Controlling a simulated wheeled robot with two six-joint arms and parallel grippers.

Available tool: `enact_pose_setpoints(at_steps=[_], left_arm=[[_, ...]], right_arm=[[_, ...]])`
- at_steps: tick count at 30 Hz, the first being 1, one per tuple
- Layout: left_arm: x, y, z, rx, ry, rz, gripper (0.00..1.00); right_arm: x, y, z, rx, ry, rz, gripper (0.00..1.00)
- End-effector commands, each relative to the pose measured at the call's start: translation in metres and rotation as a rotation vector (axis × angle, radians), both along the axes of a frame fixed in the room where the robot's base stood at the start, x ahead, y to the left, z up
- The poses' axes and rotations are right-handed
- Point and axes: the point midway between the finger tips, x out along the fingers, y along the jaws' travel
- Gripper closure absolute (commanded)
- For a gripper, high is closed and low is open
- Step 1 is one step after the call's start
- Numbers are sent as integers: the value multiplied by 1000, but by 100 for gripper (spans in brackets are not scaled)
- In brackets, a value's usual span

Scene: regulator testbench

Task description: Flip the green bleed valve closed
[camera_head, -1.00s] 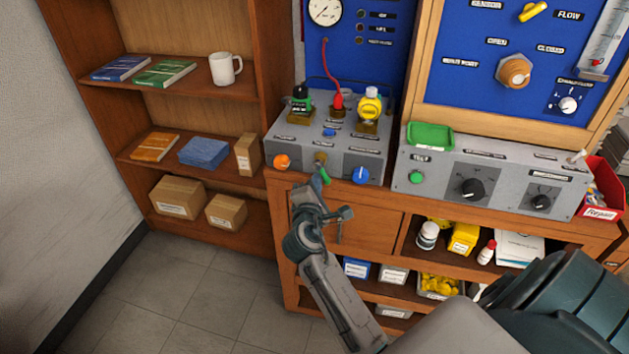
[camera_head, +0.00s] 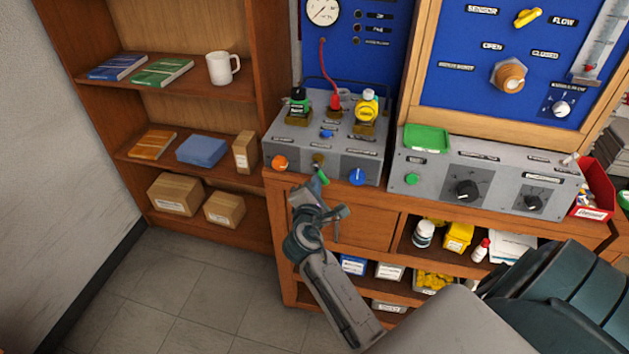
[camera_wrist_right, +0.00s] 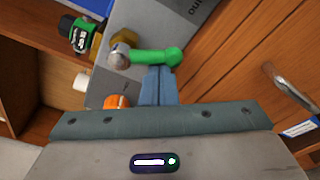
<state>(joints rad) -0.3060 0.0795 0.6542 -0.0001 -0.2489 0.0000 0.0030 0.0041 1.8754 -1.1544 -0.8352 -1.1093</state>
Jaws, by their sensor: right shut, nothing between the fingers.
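The green bleed valve lever (camera_head: 322,177) hangs at the front edge of the grey regulator box, below its brass fitting (camera_head: 319,160). In the right wrist view the lever (camera_wrist_right: 150,57) runs sideways from a round metal pivot (camera_wrist_right: 121,55) to a rounded green end. My right gripper (camera_head: 315,184) is shut and empty, with its blue fingertips (camera_wrist_right: 159,72) right at the lever, near its free end. I cannot tell whether they touch it. My left gripper is not in view.
An orange knob (camera_head: 280,162) and a blue knob (camera_head: 357,177) flank the valve on the box (camera_head: 300,145). Green and yellow-topped fittings stand on top. A wooden cabinet (camera_head: 372,222) is below; a bookcase (camera_head: 200,105) stands left. Floor at lower left is clear.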

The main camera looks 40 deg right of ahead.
Motion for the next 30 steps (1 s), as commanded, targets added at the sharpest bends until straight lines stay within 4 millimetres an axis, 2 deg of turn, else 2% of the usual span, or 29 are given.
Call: enact_pose_setpoints(at_steps=[11, 24, 30], left_arm=[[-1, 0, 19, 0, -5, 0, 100], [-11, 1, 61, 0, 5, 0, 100], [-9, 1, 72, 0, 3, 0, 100]], right_arm=[[-3, -2, 3, -54, 66, 0, 100], [-10, -8, 8, -194, 228, -1, 100], [-12, -10, 7, -241, 283, 0, 100]])
